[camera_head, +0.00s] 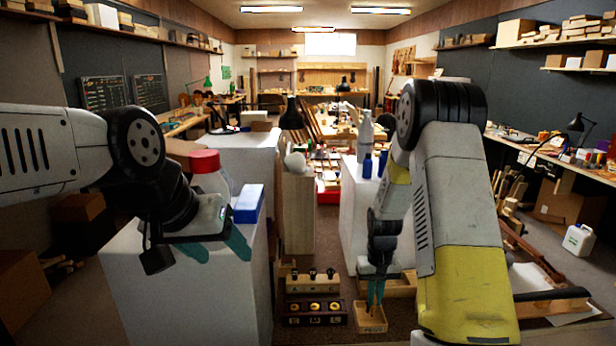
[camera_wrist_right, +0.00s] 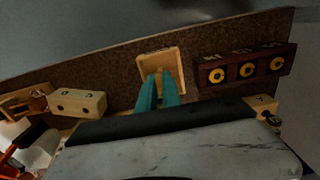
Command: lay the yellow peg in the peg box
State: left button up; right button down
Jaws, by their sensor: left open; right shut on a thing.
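The peg box (camera_head: 371,326) is a small open wooden tray with lettering on its front, low on the bench at bottom centre. In the right wrist view the peg box (camera_wrist_right: 145,61) lies just beyond my fingertips. My right gripper (camera_head: 373,301) points down over the box, its teal fingers close together. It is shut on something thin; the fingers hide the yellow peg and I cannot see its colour. The right gripper also shows in its wrist view (camera_wrist_right: 160,80). My left gripper (camera_head: 232,246) is open and empty beside the white cabinet at left.
Left of the box stand a dark rack (camera_head: 314,320) with three yellow-ringed holes and a light block (camera_head: 308,286) with dark knobs. A blue box (camera_head: 248,204) and a red-lidded jar (camera_head: 207,172) stand by my left gripper. White cabinets flank the centre.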

jog(key=shift+f, duration=1.65)
dwell(0.5)
jog(key=c, duration=1.5)
grip_release()
jog(key=shift+o, duration=0.2)
notch_tip(320, 180, up, 10)
jog(key=shift+s+a+f, duration=0.1)
jog(key=shift+a+f, duration=0.05)
jog(key=s+a+r+t+y, duration=0.15)
jog(key=s+r, duration=0.35)
jog(key=r, duration=0.8)
jog(key=s+a+r+t, duration=0.1)
jog(key=s+r+t, duration=0.1)
jog(key=s+r, duration=0.4)
jog(key=s+a+r+t, duration=0.1)
jog(key=s+r+t, duration=0.1)
jog(key=s+r, duration=0.4)
jog(key=s, duration=0.5)
jog(key=shift+s+a+t+y, duration=0.2)
jog(key=shift+a+t+y, duration=0.1)
jog(key=shift+t+y, duration=0.05)
